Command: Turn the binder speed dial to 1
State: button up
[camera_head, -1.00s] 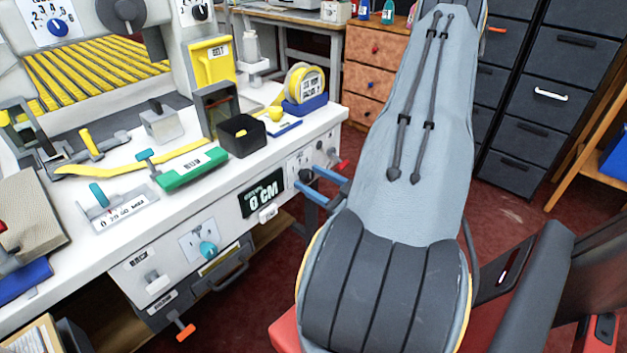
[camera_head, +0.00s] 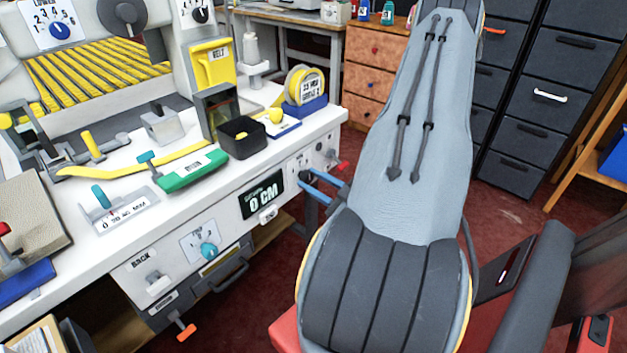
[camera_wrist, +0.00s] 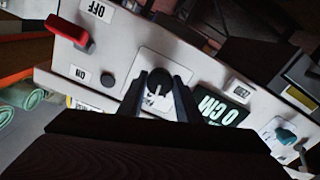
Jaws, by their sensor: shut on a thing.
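The speed dial is a dark round knob (camera_wrist: 159,80) with a light pointer mark, on a pale plate (camera_wrist: 178,65) in the wrist view. My gripper (camera_wrist: 158,88) is shut on this knob, with one finger on either side. The plate's markings are partly hidden by the fingers, so I cannot read the setting. The knob itself is hard to make out there.
The 0 CM display (camera_head: 262,194) is beside the dial. A red lever (camera_wrist: 68,29) with ON and OFF labels is on its other side. A teal knob (camera_head: 209,251) sits lower on the front. A green tool (camera_head: 192,170) and a black bin (camera_head: 242,138) occupy the benchtop.

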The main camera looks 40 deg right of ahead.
jog(key=n+p, duration=0.1)
jog(key=n, duration=0.3)
jog(key=shift+n+p, duration=0.65)
jog(key=shift+n, duration=0.85)
jog(key=o, duration=1)
jog(key=shift+o, duration=0.2)
jog(key=shift+s+d, duration=0.1)
jog(key=shift+s, duration=0.05)
jog(key=s, duration=0.7)
jog(key=shift+s+d, duration=0.25)
jog(key=shift+s, duration=0.05)
